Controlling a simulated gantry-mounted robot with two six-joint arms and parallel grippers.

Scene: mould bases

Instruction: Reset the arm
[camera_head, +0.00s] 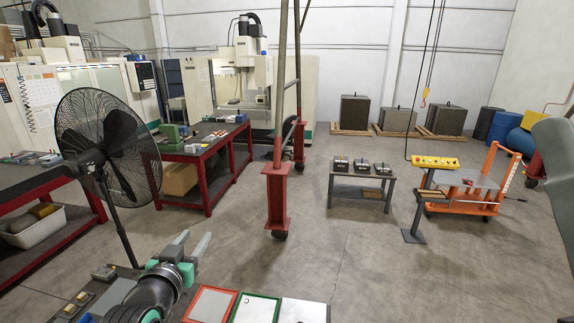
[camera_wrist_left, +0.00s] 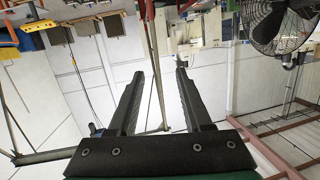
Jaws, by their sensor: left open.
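My left arm (camera_head: 150,295) comes in at the bottom left of the head view. Its gripper (camera_head: 196,240) is raised with its two grey fingers apart, pointing up and away in the picture. It holds nothing. In the left wrist view the two dark fingers (camera_wrist_left: 160,75) are spread with empty space between them, and the scene behind appears upside down. My right gripper is not in either view.
A black fan (camera_head: 105,135) stands at the left. A red workbench (camera_head: 205,153) is beyond it. A red and a green framed plate (camera_head: 255,307) lie below the gripper. A small table (camera_head: 360,180) carries three dark blocks. An orange cart (camera_head: 467,193) stands right.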

